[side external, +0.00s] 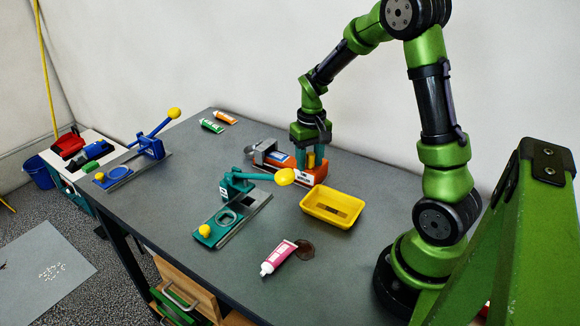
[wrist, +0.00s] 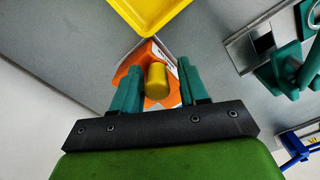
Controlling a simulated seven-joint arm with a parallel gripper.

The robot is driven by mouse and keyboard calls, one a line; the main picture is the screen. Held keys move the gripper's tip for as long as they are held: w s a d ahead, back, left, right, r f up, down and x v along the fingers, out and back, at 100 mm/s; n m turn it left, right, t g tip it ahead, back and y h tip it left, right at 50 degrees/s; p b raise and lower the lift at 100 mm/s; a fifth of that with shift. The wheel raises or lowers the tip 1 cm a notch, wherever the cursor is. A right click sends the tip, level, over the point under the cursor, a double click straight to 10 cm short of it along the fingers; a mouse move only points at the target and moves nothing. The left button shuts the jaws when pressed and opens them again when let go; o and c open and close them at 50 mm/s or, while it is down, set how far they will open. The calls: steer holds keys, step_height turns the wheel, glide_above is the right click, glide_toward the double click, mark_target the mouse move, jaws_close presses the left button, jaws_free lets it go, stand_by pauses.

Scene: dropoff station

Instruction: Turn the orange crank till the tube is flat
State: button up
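The orange crank device (side external: 309,182) stands on the table beyond the yellow tray, with a blue, white and orange tube (side external: 277,157) at its left end; how flat the tube is I cannot tell. The crank's yellow knob (side external: 311,160) stands upright between my fingers. My gripper (side external: 310,168) points down over the device. In the wrist view, my gripper (wrist: 159,66) has its teal fingers on both sides of the yellow knob (wrist: 157,82), with a visible gap at the right finger. The orange body (wrist: 150,52) shows behind the knob; the tube is out of that view.
A yellow tray (side external: 330,207) stands close in front of the device. A teal press (side external: 232,208) with a yellow-tipped lever reaches near it.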

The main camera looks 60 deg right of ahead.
steer(key=shift+o, duration=0.4)
steer(key=shift+d, duration=0.1)
steer(key=shift+r, duration=3)
steer(key=s+a+r+n+t+y, duration=0.1)
steer(key=s+a+r+t, duration=0.2)
steer(key=a, duration=0.6)
steer(key=s+a+r+n+t+y, duration=0.1)
steer(key=s+a+r+t, duration=0.3)
steer(key=s+a+r, duration=0.3)
steer(key=a+r, duration=0.1)
steer(key=a, duration=0.1)
steer(key=shift+s+a+r, duration=0.15)
steer(key=shift+s+a, duration=0.15)
